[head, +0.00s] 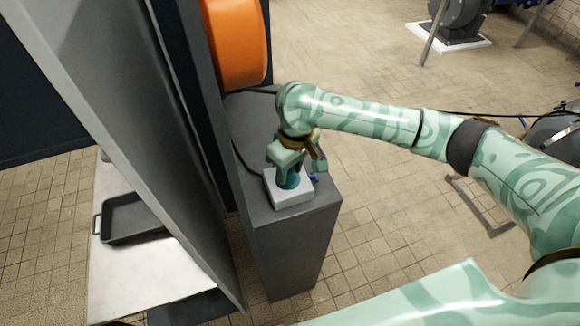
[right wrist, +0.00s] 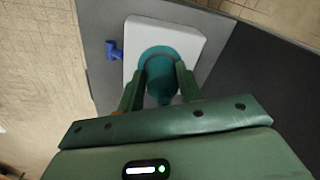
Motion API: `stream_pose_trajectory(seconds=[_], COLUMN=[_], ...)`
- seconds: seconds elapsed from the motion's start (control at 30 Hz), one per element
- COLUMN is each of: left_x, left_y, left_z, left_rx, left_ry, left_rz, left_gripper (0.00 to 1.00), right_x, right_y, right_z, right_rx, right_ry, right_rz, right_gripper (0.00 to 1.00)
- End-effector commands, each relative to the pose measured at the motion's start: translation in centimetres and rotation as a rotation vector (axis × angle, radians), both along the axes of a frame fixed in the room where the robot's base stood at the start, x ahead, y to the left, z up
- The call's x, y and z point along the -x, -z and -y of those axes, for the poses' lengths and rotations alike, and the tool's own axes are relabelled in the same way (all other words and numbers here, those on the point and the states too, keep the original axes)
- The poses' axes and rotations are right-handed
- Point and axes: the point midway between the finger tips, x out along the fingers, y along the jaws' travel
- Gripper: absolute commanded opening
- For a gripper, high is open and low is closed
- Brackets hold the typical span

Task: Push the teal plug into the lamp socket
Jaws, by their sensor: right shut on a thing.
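The teal plug (head: 288,181) is upright over a white square block (head: 292,199), which appears to be the lamp socket, on top of a grey pedestal. My right gripper (head: 289,171) reaches down from above and is shut on the plug. In the right wrist view the two fingers stand either side of the plug (right wrist: 160,68), whose round end lies against or just above the white block (right wrist: 197,38). I cannot tell how deep it sits, as the contact is hidden. My left gripper is not in view.
The grey pedestal (head: 285,240) has a small blue tap-like piece (right wrist: 115,50) beside the block. A black cable (head: 240,158) runs along its left side. A grey panel and orange drum (head: 235,42) stand close at left. A dark tray (head: 133,218) lies on a white surface.

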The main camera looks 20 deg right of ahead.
Motion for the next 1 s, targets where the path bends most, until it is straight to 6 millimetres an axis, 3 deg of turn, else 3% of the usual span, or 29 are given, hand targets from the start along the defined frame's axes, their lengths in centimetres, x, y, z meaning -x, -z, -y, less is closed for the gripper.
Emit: stream_pose_trajectory(seconds=[0.4, 0.43, 0.5, 0.83, 1.0], left_x=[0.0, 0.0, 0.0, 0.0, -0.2], left_y=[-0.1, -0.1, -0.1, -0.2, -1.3], left_z=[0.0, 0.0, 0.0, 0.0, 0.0], left_rx=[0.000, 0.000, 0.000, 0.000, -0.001], left_ry=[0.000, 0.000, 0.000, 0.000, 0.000], left_rz=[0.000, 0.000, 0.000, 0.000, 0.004], left_gripper=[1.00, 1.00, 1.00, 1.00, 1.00], right_x=[0.0, 0.0, 0.0, 0.0, 0.0], right_y=[0.8, 0.8, 0.8, 0.6, -1.7], right_z=[0.0, 0.0, 0.0, 0.0, 0.2], right_rx=[0.000, 0.000, 0.000, 0.000, 0.000], right_ry=[0.000, 0.000, 0.000, 0.000, -0.001], right_rz=[0.000, 0.000, 0.000, 0.001, 0.005], right_gripper=[0.09, 0.41, 0.61, 0.61, 0.61])
